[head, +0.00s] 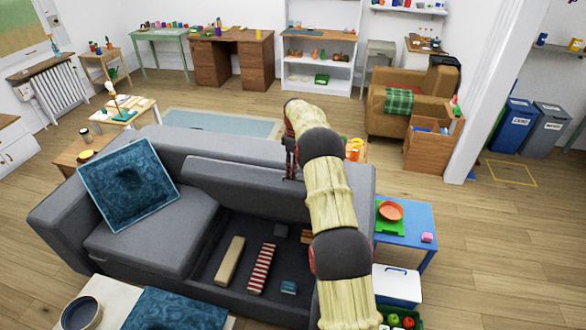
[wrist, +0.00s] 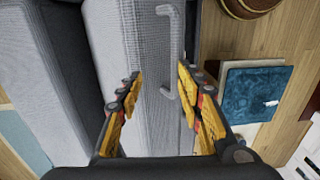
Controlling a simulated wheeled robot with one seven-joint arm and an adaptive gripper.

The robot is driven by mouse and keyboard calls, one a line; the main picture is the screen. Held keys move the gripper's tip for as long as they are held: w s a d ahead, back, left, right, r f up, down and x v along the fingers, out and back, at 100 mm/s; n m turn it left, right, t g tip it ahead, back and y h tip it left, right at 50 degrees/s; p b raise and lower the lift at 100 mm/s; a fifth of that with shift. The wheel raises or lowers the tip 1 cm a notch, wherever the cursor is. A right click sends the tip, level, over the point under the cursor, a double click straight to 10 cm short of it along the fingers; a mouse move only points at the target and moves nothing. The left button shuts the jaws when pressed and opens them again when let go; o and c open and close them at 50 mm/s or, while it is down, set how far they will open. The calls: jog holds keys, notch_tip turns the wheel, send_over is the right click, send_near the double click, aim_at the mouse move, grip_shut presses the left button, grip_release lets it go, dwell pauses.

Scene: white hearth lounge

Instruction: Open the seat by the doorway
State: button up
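A grey sofa (head: 55,220) has its right seat lid (head: 245,188) raised and leaning back near the backrest. The storage bin (head: 215,270) under it is uncovered. It holds a tan block (head: 230,260), a red-and-white striped block (head: 261,268) and a small blue item (head: 288,287). My gripper (head: 291,168) is at the raised lid's upper right, partly hidden by my arm. In the wrist view my gripper (wrist: 158,82) is open, its fingers apart. A grey bar handle (wrist: 172,50) lies between and beyond the fingertips, nearer the right finger. I cannot tell whether they touch.
A teal cushion (head: 128,185) leans on the left seat. A blue side table (head: 418,215) with an orange bowl (head: 391,211) stands right of the sofa, with a white cooler (head: 398,286) in front. Floor to the right (head: 500,230) is clear.

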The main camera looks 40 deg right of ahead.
jog(key=o, duration=0.4)
jog(key=shift+s+d+f, duration=0.1)
jog(key=shift+d+f, duration=0.05)
jog(key=shift+f, duration=0.3)
jog(key=shift+s+d+f, duration=0.1)
jog(key=shift+f, duration=0.35)
jog(key=shift+w+r, duration=0.1)
jog(key=r, duration=0.8)
jog(key=w+r, duration=0.1)
jog(key=r, duration=0.3)
jog(key=shift+d+r, duration=0.25)
jog(key=shift+r, duration=0.1)
jog(key=shift+c, duration=0.5)
